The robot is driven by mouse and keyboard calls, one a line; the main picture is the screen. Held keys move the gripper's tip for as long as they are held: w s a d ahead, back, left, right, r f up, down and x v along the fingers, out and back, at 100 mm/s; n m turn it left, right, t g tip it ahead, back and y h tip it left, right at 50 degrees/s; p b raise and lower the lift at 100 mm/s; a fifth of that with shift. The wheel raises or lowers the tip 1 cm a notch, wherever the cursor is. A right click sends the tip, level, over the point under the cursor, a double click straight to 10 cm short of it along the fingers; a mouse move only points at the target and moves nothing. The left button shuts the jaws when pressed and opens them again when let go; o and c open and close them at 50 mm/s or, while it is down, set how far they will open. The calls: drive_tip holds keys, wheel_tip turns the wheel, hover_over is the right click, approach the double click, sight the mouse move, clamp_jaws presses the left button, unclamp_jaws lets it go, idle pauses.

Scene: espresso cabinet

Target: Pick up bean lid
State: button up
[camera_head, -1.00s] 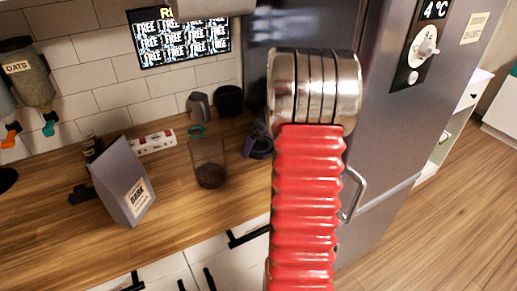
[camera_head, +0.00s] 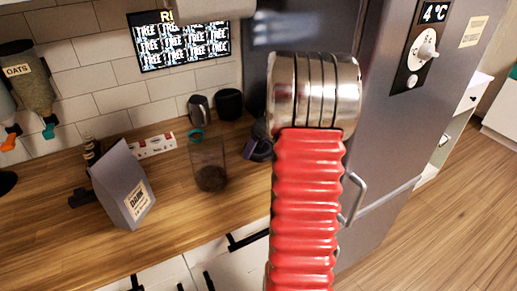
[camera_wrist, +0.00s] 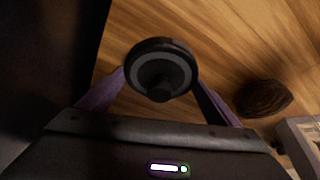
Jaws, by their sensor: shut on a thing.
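The bean lid (camera_wrist: 160,52) is a dark round disc with a grey ring and a dark knob in the middle of the wrist view. My gripper (camera_wrist: 160,80) has its purple fingers on either side of the lid and is shut on it. In the head view my gripper (camera_head: 259,149) is small and mostly hidden behind my red arm, to the right of the clear jar (camera_head: 209,158). I cannot make out the lid clearly there. The jar stands upright on the counter with dark beans (camera_head: 211,180) at its bottom; the beans also show in the wrist view (camera_wrist: 262,98).
A grey coffee bag (camera_head: 121,186) stands left of the jar. A teal ring (camera_head: 196,134) is just behind the jar. A white box (camera_head: 153,145), a grey pitcher (camera_head: 199,108) and a black canister (camera_head: 229,103) are near the wall. The fridge (camera_head: 385,130) closes off the right.

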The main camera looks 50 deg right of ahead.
wheel_tip(320, 180, up, 10)
drive_tip(key=shift+r, duration=0.1)
idle(0.4)
idle(0.5)
drive_tip(key=s+a+r+m+h, duration=0.1)
drive_tip(key=s+a+r+m, duration=0.1)
drive_tip(key=a+r, duration=0.7)
wheel_tip(320, 180, up, 3)
drive_tip(key=shift+a+m, duration=0.2)
drive_tip(key=shift+m, duration=0.6)
drive_tip(key=shift+s, duration=0.15)
